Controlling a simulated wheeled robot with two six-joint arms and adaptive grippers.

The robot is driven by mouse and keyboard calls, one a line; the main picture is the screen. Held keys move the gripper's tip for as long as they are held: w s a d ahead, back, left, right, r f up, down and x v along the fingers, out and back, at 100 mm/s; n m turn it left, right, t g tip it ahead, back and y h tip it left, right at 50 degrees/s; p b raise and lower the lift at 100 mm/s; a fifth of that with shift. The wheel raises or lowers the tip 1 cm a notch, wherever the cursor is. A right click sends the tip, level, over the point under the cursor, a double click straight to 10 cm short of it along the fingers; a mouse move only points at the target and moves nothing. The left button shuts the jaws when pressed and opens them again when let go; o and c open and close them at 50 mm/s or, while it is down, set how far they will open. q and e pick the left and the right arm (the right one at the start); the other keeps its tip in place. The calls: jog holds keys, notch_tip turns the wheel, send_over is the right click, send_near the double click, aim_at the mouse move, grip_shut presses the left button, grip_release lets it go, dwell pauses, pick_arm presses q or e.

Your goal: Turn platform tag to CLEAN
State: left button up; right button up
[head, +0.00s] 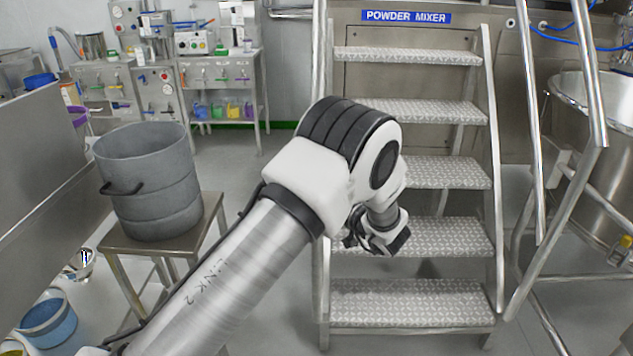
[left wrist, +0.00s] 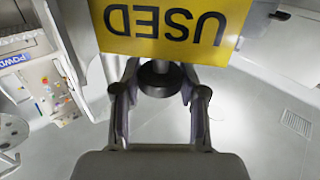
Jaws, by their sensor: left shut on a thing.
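The platform tag (left wrist: 170,38) is a yellow plate at the top of the left wrist view. It reads USED, upside down in that picture. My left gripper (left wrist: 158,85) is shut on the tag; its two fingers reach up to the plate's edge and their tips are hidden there. A dark round piece (left wrist: 160,80) shows between the fingers, just below the plate. In the head view my left gripper (head: 380,240) is in front of the steps, mostly behind my arm's wrist, and the tag cannot be made out there. My right gripper is in neither view.
Metal steps (head: 410,173) with handrails stand ahead under a blue POWDER MIXER sign (head: 406,16). A grey drum (head: 150,180) stands on a small steel table (head: 212,205) at left. A steel vessel (head: 605,160) is at right. Floor at left of the steps is clear.

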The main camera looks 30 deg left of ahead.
pick_arm(q)
jog(key=n+g, duration=0.3)
jog(key=g, duration=0.2)
jog(key=shift+f+y, duration=0.1)
jog(key=shift+y, duration=0.2)
jog(key=shift+n+g, duration=1)
jog(key=shift+g, duration=0.7)
jog(key=o, duration=1.2)
jog(key=shift+c, duration=0.2)
jog(key=w+d, duration=0.2)
jog(key=d, duration=0.9)
jog(key=shift+w+d, duration=0.2)
jog(key=shift+d, duration=0.15)
